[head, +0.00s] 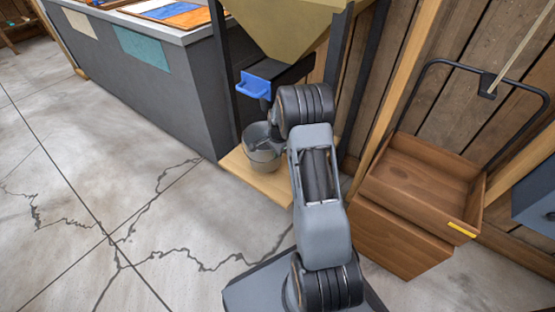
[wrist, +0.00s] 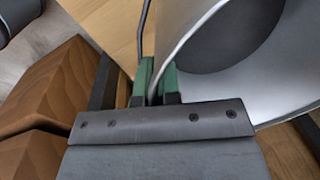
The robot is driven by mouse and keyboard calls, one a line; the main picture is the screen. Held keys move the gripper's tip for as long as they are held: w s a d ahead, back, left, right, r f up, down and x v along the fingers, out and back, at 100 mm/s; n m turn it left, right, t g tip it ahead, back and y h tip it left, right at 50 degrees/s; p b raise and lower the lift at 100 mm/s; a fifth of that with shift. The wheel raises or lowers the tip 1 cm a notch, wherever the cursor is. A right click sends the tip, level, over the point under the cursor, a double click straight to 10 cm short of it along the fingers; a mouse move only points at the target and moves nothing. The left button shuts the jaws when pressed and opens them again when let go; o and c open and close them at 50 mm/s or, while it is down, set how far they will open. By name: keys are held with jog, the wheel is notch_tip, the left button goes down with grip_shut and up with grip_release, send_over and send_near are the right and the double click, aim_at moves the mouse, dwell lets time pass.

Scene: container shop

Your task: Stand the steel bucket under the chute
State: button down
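The steel bucket (head: 262,158) is grey and looks upright, over the light wooden board (head: 252,178) below the chute. I cannot tell whether its base touches the board. The dark chute (head: 275,72) with a blue handle (head: 252,86) hangs under the tan hopper (head: 283,25), above the bucket. In the wrist view, the green fingertips of my gripper (wrist: 157,82) stand close on either side of the bucket's wall, closed on its rim. The bucket's open inside (wrist: 285,70) fills the right of that view. In the head view my arm hides the gripper and part of the bucket.
Dark posts (head: 224,75) hold the hopper on both sides. A grey counter (head: 170,85) stands to the left. A brown wooden box cart (head: 420,190) with a black handle stands to the right. The cracked concrete floor (head: 90,200) at left is clear.

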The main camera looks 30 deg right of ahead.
jog(key=f+b, duration=0.1)
jog(key=f, duration=0.1)
jog(key=f+b, duration=0.1)
jog(key=f, duration=0.1)
jog(key=shift+w+d+b, duration=0.15)
jog(key=shift+d+b, duration=0.2)
jog(key=shift+r, duration=0.15)
jog(key=c, duration=1.8)
grip_release()
jog(key=shift+f, duration=0.2)
jog(key=o, duration=0.5)
jog(key=shift+c, duration=0.2)
jog(key=shift+r, duration=0.1)
